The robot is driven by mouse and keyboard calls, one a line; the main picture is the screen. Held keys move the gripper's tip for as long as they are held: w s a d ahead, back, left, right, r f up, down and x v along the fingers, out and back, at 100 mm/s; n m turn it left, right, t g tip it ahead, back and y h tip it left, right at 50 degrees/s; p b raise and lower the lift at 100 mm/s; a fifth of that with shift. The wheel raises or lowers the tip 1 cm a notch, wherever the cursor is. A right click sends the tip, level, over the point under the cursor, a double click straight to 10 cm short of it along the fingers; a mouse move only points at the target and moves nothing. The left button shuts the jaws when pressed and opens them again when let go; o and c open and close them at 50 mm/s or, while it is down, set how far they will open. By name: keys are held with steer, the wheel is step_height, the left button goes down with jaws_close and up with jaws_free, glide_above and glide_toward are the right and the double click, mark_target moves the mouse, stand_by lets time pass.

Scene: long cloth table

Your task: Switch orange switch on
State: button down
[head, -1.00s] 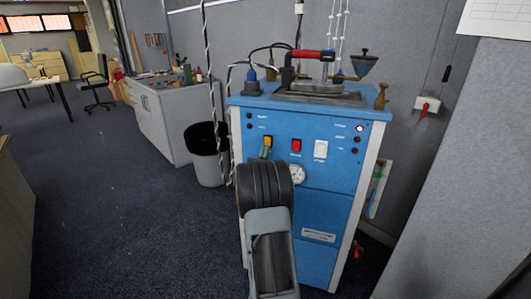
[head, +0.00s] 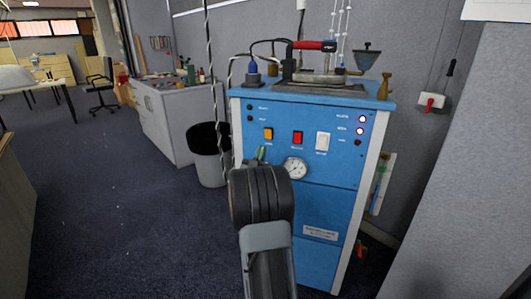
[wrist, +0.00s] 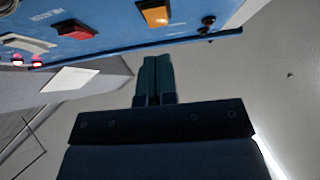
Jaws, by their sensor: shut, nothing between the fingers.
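The orange switch (head: 268,134) is on the upper left of the blue machine's front panel (head: 330,185). It also shows at the top of the wrist view (wrist: 155,13). My gripper (head: 260,153) is shut and empty, its greenish fingertips just below the orange switch in the head view. In the wrist view the closed fingers (wrist: 154,60) point up toward the panel, apart from the switch. Two indicator lights at the panel's upper right glow, the top one (head: 362,118) and the one below it (head: 360,130).
A red switch (head: 297,138) and a white switch (head: 322,141) sit right of the orange one. A round gauge (head: 295,168) is below them. A dark bin (head: 209,152) stands left of the machine, with open carpet further left.

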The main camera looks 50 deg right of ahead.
steer(key=d+f+v, duration=0.1)
steer(key=v, duration=0.8)
steer(key=shift+w+f, duration=0.25)
steer(key=shift+f, duration=0.1)
steer(key=shift+d+r, duration=0.1)
steer(key=w+a+r+n+t+y+p, duration=0.5)
steer(key=w+a+r+y+p, duration=0.25)
steer(key=r+y+p, duration=0.3)
steer(key=w+a+r+n+g+y+p, duration=0.1)
steer(key=a+r+n+y+p, duration=0.15)
steer(key=a+y, duration=0.2)
steer(key=a+r+n+y+p, duration=0.1)
steer(key=a+r+y+p, duration=0.25)
steer(key=a, duration=0.25)
steer(key=s+a+r+n+g+y+p, duration=0.2)
steer(key=s+a+g+p, duration=0.3)
steer(key=s, duration=0.5)
steer(key=s+a+r+n+g+y+p, duration=0.3)
steer(key=s+a+r+g+p, duration=0.2)
steer(key=s+a+p, duration=0.2)
steer(key=s+a, duration=0.2)
steer(key=s, duration=0.1)
steer(key=shift+a+r+g+y, duration=0.2)
steer(key=shift+a+g+y, duration=0.1)
steer(key=shift+a+y, duration=0.05)
steer(key=shift+s+d, duration=0.1)
steer(key=shift+d, duration=0.05)
